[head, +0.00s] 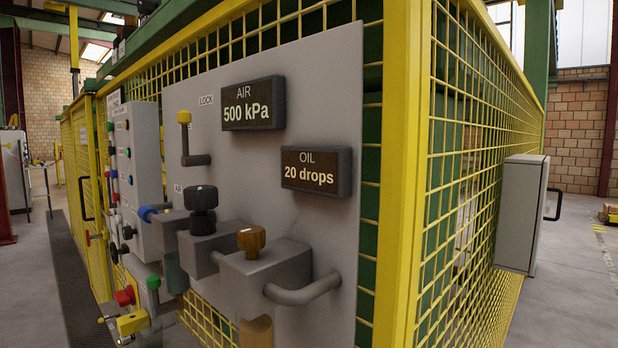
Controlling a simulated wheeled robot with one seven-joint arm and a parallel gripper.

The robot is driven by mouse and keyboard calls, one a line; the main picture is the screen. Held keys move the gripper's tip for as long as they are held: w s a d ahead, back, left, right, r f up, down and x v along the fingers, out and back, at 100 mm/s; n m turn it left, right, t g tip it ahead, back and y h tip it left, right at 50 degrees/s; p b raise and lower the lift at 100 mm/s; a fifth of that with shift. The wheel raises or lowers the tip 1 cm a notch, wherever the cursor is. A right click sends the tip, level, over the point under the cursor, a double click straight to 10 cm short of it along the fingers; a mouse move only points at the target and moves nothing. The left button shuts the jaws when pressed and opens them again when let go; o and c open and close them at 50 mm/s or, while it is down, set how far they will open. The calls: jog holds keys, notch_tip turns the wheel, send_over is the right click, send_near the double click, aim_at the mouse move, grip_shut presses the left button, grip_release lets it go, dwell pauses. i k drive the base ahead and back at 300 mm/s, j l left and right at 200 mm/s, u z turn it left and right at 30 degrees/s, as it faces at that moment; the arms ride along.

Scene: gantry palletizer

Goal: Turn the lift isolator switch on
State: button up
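No label that reads lift isolator is legible in the head view, so I cannot tell which control is that switch. A grey control box (141,150) at the left carries several small coloured buttons and dark knobs, seen at a steep angle. No on or off position can be read. My gripper is not in view.
A grey air panel (330,110) fills the middle, with displays reading 500 kPa (252,112) and 20 drops (316,180). Its knobs, pipe (303,292) and yellow lever (184,118) stick out. A yellow fence post (405,180) forms the corner.

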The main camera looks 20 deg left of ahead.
aim_at(124, 297)
jog(key=u, duration=1.6)
jog(key=i+j, duration=0.2)
jog(key=i, duration=0.3)
jog(key=i+j, duration=0.2)
jog(key=i, duration=0.25)
jog(key=i+j, duration=0.25)
jog(key=i, duration=0.25)
jog(key=i+j, duration=0.2)
jog(key=i, duration=0.25)
jog(key=i+j, duration=0.2)
jog(key=i, duration=0.3)
